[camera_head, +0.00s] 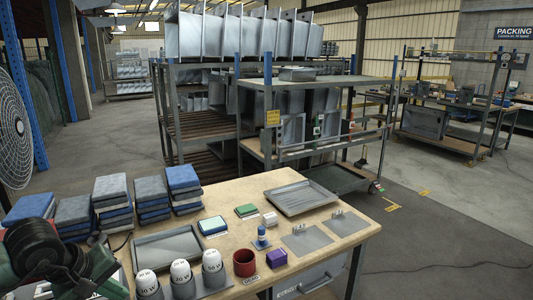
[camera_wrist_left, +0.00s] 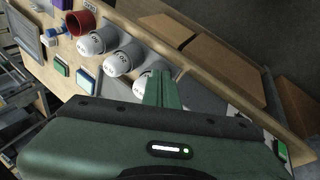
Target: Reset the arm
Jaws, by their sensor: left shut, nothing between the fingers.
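My left arm comes in at the lower left of the head view, with dark joints and green parts. My left gripper (camera_wrist_left: 163,88) shows in the left wrist view with its green fingers together and nothing between them. It is over the workbench (camera_head: 345,238), near the row of white bulbs (camera_head: 181,271) in grey holders. The bulbs also show in the left wrist view (camera_wrist_left: 120,60), and the fingers cover part of the nearest one. I cannot tell the gap between fingers and bulb. My right gripper is in neither view.
A grey tray (camera_head: 170,247), a red cup (camera_head: 245,262), a purple box (camera_head: 277,257) and a second tray (camera_head: 300,197) stand on the bench. Stacks of folded cloths (camera_head: 112,203) line the back left. A large metal rack (camera_head: 270,118) stands behind.

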